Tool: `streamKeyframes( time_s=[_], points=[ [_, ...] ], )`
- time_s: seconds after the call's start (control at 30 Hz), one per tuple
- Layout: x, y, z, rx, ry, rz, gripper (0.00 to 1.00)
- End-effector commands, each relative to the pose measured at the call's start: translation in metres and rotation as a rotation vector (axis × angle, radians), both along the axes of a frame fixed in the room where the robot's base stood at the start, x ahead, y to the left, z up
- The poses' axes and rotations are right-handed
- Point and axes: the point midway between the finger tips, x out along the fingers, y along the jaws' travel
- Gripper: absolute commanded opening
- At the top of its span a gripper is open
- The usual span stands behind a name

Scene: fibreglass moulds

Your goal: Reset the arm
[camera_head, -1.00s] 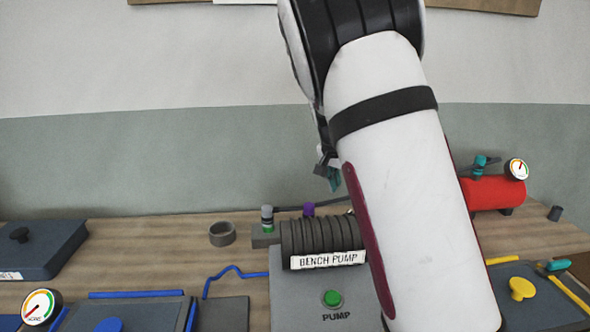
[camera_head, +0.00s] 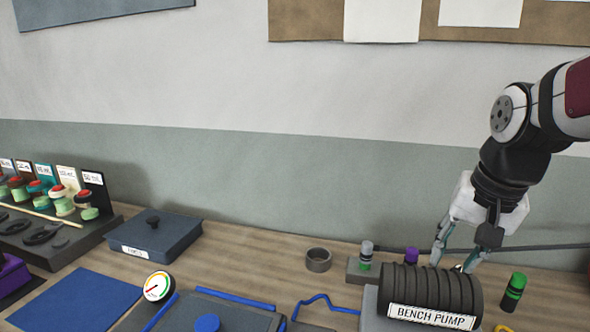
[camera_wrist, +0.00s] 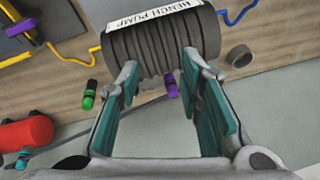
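My gripper (camera_head: 458,258) hangs over the back of the bench pump at the right of the head view, fingers pointing down. In the wrist view my gripper (camera_wrist: 172,85) is open, its two teal-padded fingers wide apart with nothing held between them. The bench pump (camera_head: 432,290) is a dark ribbed cylinder with a white label; it also shows in the wrist view (camera_wrist: 160,45) just beyond the fingertips. A purple-capped fitting (camera_wrist: 171,86) shows between the fingers, behind the pump. I cannot tell whether a fingertip touches the pump.
A green-banded black bottle (camera_head: 514,292) stands right of the pump. A grey ring (camera_head: 318,260) and a grey-capped fitting (camera_head: 366,254) stand to its left. A red tank (camera_wrist: 27,133) shows in the wrist view. A lidded dark box (camera_head: 155,240) sits further left.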

Motion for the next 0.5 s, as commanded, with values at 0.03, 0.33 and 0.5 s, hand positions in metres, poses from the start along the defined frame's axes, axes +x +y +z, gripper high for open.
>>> streamKeyframes(
  time_s=[0.03, 0.33, 0.5],
  points=[
    [-0.019, 0.009, 0.006, -0.001, -0.013, 0.047, 0.33],
    [-0.121, 0.051, 0.012, -0.092, -0.064, 0.35, 0.33],
    [-0.158, 0.061, 0.003, -0.154, -0.076, 0.457, 0.33]
  ],
)
